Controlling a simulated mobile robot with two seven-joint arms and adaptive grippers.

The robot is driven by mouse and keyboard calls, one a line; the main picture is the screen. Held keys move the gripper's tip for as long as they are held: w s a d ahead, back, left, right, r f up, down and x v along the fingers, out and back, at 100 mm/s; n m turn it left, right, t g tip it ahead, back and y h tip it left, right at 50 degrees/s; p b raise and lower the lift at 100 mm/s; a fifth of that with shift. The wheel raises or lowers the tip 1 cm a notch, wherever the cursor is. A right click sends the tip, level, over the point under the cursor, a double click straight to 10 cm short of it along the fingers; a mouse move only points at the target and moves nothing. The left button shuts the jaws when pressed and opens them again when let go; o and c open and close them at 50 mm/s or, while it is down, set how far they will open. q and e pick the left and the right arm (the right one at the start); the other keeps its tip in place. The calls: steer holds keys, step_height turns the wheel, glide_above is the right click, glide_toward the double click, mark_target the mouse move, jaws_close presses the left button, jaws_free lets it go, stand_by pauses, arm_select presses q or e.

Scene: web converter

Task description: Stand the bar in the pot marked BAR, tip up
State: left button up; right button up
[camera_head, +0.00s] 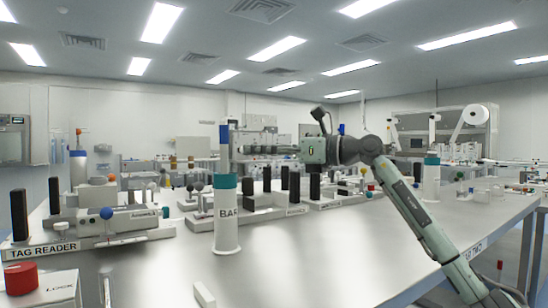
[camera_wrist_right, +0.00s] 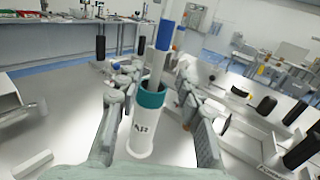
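The bar (camera_head: 224,158) is grey with a blue upper end. It stands upright in the white pot marked BAR (camera_head: 227,236), which has a teal rim, with its blue end up. In the right wrist view the bar (camera_wrist_right: 155,68) rises from the mouth of the pot (camera_wrist_right: 141,140); its lower end is hidden inside. My right gripper (camera_head: 240,149) reaches in from the right at the height of the bar, above the rim. In the wrist view its fingers (camera_wrist_right: 158,80) are apart, on either side of the bar, with gaps visible. My left gripper is not in view.
A TAG READER station (camera_head: 47,251) stands at left, with a red knob (camera_head: 20,277) in front. Black posts (camera_head: 284,177) and low fixtures stand behind the pot. Another teal-topped pot (camera_head: 431,180) stands at right. The table front (camera_head: 300,255) is mostly clear.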

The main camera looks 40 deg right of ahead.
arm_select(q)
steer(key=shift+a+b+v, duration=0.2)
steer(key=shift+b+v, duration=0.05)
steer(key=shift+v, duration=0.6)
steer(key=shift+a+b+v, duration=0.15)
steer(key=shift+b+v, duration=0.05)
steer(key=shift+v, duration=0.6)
arm_select(e)
steer(key=shift+v, duration=1.9)
